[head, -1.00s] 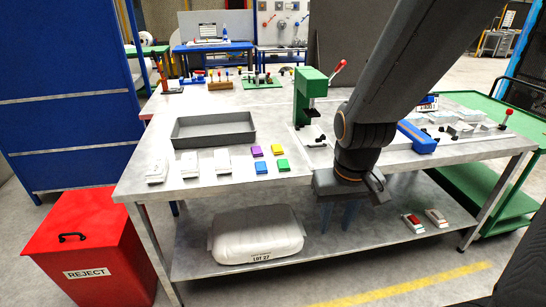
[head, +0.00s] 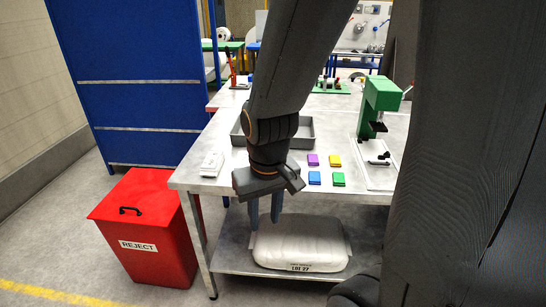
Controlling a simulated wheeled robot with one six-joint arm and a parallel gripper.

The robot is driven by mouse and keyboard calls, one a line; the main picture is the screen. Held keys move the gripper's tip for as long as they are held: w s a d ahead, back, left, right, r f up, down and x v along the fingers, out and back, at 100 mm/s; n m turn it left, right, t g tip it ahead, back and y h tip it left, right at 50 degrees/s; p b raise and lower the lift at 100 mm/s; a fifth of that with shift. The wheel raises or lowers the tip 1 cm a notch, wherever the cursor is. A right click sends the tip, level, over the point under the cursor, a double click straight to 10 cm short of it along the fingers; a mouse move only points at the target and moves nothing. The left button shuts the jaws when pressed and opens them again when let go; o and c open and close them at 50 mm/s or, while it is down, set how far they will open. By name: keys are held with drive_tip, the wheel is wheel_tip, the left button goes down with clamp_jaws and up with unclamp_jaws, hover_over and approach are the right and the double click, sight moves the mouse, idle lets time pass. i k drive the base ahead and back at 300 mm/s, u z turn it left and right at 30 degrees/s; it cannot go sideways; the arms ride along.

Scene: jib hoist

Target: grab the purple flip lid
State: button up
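The purple flip lid (head: 313,160) lies flat on the steel table (head: 352,181), at the back left of a small group of coloured lids. A yellow one (head: 335,161) is to its right, a blue one (head: 314,178) in front, and a green one (head: 338,179) diagonally in front. My gripper (head: 265,219) points down at the table's front edge, left of and nearer than the purple lid. Its two fingers are apart with nothing between them.
A grey tray (head: 307,131) is partly hidden behind my arm. White parts (head: 212,163) lie left of my gripper. A green press (head: 378,106) stands right of the lids. A red reject bin (head: 147,225) stands at left, and a white sack (head: 299,243) lies on the lower shelf.

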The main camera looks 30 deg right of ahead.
sight(313, 159)
drive_tip(key=u, duration=0.1)
drive_tip(key=i, duration=1.2)
drive_tip(key=z, duration=0.65)
